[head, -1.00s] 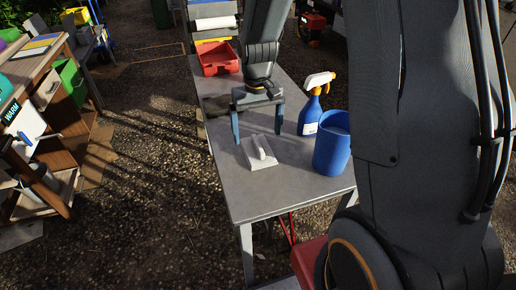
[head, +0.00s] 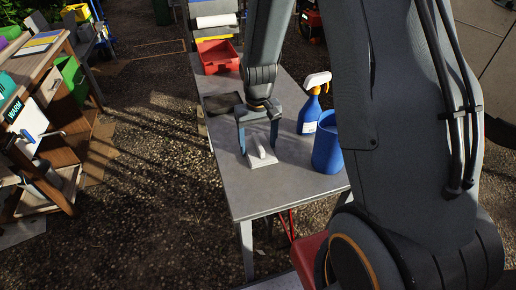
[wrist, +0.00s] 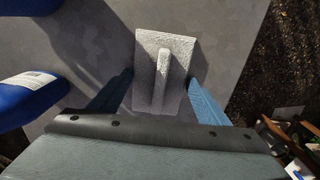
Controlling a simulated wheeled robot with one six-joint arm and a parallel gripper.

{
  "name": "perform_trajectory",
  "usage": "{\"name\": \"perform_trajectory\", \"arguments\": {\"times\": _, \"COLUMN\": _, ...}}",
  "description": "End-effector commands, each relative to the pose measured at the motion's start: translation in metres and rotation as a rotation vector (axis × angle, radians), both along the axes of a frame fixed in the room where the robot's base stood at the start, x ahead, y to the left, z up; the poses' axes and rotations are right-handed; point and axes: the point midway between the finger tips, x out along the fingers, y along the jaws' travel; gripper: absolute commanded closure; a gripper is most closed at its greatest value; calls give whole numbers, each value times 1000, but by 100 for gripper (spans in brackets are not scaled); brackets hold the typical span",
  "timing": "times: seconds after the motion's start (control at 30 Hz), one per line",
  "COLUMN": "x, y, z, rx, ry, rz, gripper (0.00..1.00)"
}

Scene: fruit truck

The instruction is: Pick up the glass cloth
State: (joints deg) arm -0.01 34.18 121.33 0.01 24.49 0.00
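The glass cloth (head: 262,157) is a pale grey-white square with a raised ridge along its middle. It lies flat on the grey metal table (head: 270,195). It also shows in the wrist view (wrist: 148,85), between and slightly beyond the fingertips. My gripper (head: 258,150) is open and points down, with its two blue fingers on either side of the cloth's ridge. In the wrist view, my gripper (wrist: 162,85) has a finger at the left and at the right of the cloth, with gaps to the ridge. I cannot tell whether the fingertips touch the table.
A blue spray bottle (head: 309,114) with an orange and white head and a blue tub (head: 328,150) stand right of the gripper. A dark flat item (head: 222,103) and a red bin (head: 217,55) lie farther back. The table's front part is clear.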

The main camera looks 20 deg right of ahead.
Motion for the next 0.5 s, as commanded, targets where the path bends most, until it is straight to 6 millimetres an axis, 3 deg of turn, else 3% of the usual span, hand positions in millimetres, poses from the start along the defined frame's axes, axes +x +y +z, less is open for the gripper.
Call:
{"name": "perform_trajectory", "arguments": {"times": 0.1, "x": 0, "y": 0, "z": 0, "rx": 0, "ry": 0, "rz": 0, "gripper": 52}}
{"name": "perform_trajectory", "arguments": {"times": 0.5, "x": 1, "y": 0, "z": 9, "rx": 0, "ry": -2, "rz": 0, "gripper": 53}}
